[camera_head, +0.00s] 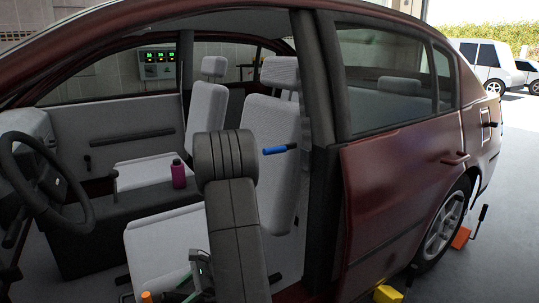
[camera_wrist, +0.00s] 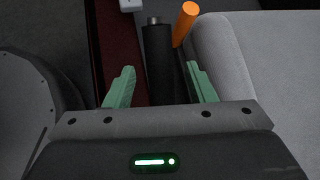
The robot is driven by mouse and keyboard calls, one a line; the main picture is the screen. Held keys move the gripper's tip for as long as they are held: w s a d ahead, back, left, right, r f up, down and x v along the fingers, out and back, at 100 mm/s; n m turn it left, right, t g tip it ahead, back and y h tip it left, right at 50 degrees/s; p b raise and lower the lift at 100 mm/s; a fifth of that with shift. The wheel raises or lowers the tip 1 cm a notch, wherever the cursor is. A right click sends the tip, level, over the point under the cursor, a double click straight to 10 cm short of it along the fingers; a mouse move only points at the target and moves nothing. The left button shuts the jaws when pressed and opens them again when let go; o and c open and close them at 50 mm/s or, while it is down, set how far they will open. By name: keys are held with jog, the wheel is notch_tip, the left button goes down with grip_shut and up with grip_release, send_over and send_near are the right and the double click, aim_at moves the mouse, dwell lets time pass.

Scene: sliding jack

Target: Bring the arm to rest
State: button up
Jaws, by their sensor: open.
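My gripper (camera_wrist: 160,75) shows in the wrist view with its two green fingers spread apart. A dark cylinder with a grey tip (camera_wrist: 154,45) lies in line with the gap between them. I cannot tell whether the fingers touch it. An orange rod (camera_wrist: 187,22) stands just to its right. In the head view my grey arm reaches down through the open front doorway of the dark red car (camera_head: 400,190), in front of the light grey seat (camera_head: 275,130). Green parts near my gripper show low in that view, partly hidden by the arm.
A steering wheel (camera_head: 45,185) is at the left. A blue-handled tool (camera_head: 279,149) shows against the seat. An orange jack-like object (camera_head: 461,237) and a yellow block (camera_head: 387,294) are on the floor. Open floor lies at the right.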

jog(key=s+a+f+h+b, duration=0.1)
jog(key=a+f, duration=0.3)
jog(key=f, duration=0.1)
jog(key=shift+s+a+f+t+b, duration=0.15)
jog(key=shift+s+f+t+b, duration=0.15)
jog(key=shift+s+t+b, duration=0.1)
